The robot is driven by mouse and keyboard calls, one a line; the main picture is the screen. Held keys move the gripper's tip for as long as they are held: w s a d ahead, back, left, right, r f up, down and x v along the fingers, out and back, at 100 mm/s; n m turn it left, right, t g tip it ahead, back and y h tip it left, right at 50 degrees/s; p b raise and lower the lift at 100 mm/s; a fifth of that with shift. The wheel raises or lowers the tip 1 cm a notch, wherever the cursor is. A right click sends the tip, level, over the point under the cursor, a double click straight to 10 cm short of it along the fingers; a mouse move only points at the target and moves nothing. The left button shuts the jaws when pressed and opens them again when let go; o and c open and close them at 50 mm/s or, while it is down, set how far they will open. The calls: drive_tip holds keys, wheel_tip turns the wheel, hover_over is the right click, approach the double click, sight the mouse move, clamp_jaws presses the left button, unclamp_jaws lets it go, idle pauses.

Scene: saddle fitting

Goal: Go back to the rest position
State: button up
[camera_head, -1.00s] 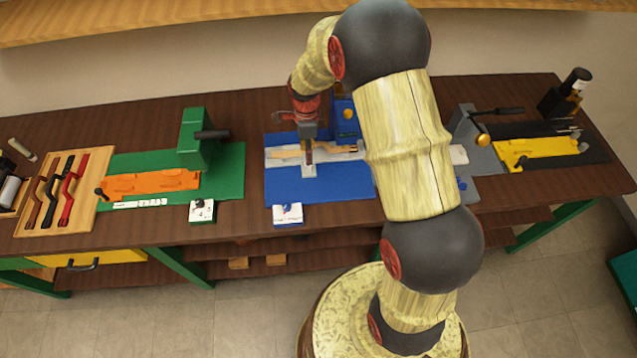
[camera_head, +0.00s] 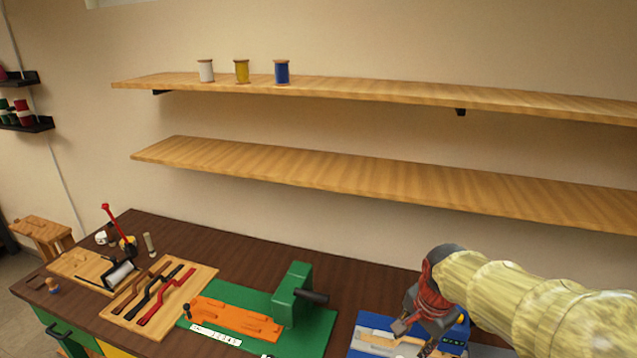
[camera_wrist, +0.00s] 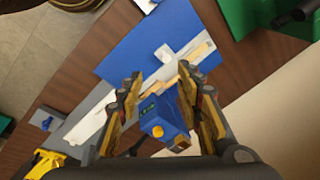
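My gripper (camera_head: 414,336) is at the lower right of the head view, raised over the blue station. In the wrist view its two fingers stand well apart with nothing held between their tips (camera_wrist: 160,74). The blue mat (camera_wrist: 140,50) lies below, with a pale wooden piece (camera_wrist: 199,50) on its light fixture. A blue box with a yellow knob (camera_wrist: 160,128) shows between the fingers, farther off. In the head view the blue mat (camera_head: 362,348) is cut off by the lower edge and partly hidden by my gripper.
The green station (camera_head: 318,335) with its orange fixture (camera_head: 235,318) stands left of my gripper. A wooden board (camera_head: 130,300) holds dark and red strap-like pieces. Two wall shelves (camera_head: 330,180) run above the bench; the upper one carries white, yellow and blue spools (camera_head: 282,72).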

drive_tip(key=s+a+r+n+t+b, duration=0.1)
drive_tip(key=s+r+n+b, duration=0.1)
drive_tip(key=s+n, duration=0.3)
drive_tip(key=s+a+r+n+t+b, duration=0.1)
drive_tip(key=s+n, duration=0.5)
drive_tip(key=s, duration=0.6)
drive_tip(key=shift+s+r+t+b, duration=0.3)
drive_tip(key=shift+r+t+b, duration=0.1)
drive_tip(key=shift+r+t, duration=0.15)
